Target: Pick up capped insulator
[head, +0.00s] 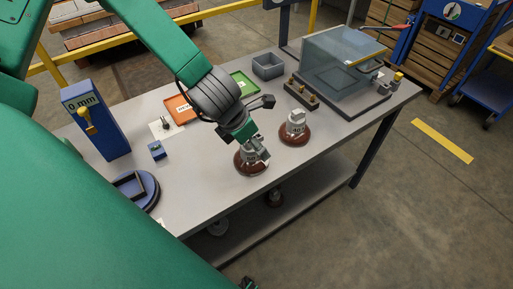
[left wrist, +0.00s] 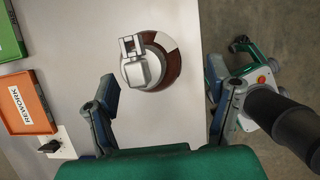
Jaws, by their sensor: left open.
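A brown insulator disc with a grey metal cap (head: 248,168) stands on the grey table near its front edge. In the left wrist view the same capped insulator (left wrist: 150,62) stands beyond the fingertips, with a pale wedge on its brown rim. My left gripper (head: 261,126) is open above it, and a finger hides part of the cap in the head view. The spread fingers (left wrist: 164,95) have nothing between them. A second capped insulator (head: 295,127) stands apart to the right.
The orange rework tray (left wrist: 32,103) and a green tray (head: 243,84) lie behind. A blue gauge (head: 96,122) stands left, near a round blue stand (head: 135,190). A clear box (head: 342,60) and a grey bin (head: 268,66) are at the far right. Bare tabletop surrounds the insulators.

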